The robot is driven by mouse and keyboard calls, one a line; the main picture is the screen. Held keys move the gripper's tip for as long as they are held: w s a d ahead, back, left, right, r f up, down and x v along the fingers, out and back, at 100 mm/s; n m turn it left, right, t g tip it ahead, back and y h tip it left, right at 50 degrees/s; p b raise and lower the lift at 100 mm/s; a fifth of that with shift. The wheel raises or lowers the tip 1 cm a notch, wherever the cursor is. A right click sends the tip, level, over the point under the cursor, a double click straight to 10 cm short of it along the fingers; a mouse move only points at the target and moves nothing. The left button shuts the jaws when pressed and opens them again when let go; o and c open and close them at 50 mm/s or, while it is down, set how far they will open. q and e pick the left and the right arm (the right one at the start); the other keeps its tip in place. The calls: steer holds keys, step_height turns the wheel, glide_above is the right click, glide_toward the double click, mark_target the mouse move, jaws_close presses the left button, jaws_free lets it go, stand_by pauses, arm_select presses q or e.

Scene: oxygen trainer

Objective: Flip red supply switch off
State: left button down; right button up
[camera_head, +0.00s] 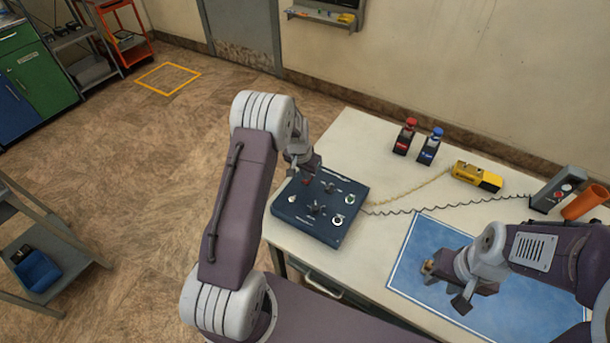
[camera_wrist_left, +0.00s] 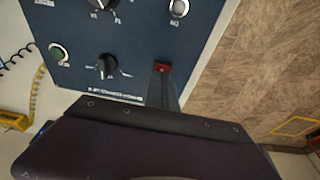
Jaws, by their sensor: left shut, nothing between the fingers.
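The dark blue control panel (camera_head: 318,232) lies on the white table, with black knobs and pale round parts on its face. The small red switch (camera_head: 306,181) is at the panel's back left corner, partly hidden by my left gripper (camera_head: 300,170). In the left wrist view the red switch (camera_wrist_left: 162,69) shows at the panel's edge, right at the tips of my left gripper (camera_wrist_left: 163,82). The fingers are shut with nothing between them; I cannot tell whether they touch the switch. My right gripper (camera_head: 446,286) is open and empty above the blue mat.
The blue mat (camera_head: 410,262) lies on the table's right side. Cords run from the panel across the table.

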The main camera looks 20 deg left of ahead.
arm_select(q)
steer(key=shift+w+r, duration=0.1)
steer(key=shift+w, duration=0.1)
steer(key=shift+r, duration=0.2)
steer(key=p+v, duration=0.2)
steer(key=v, duration=0.1)
steer(key=p+v, duration=0.1)
steer(key=shift+w+d+r+p, duration=0.1)
steer(key=shift+w+r+p, duration=0.2)
steer(key=shift+r+p, duration=0.1)
steer(key=s+r+b, duration=0.2)
steer(key=s+r, duration=0.2)
steer(key=r, duration=0.3)
steer(key=shift+s+a+r, duration=0.4)
steer(key=shift+a, duration=0.05)
steer(key=shift+w+d, duration=0.1)
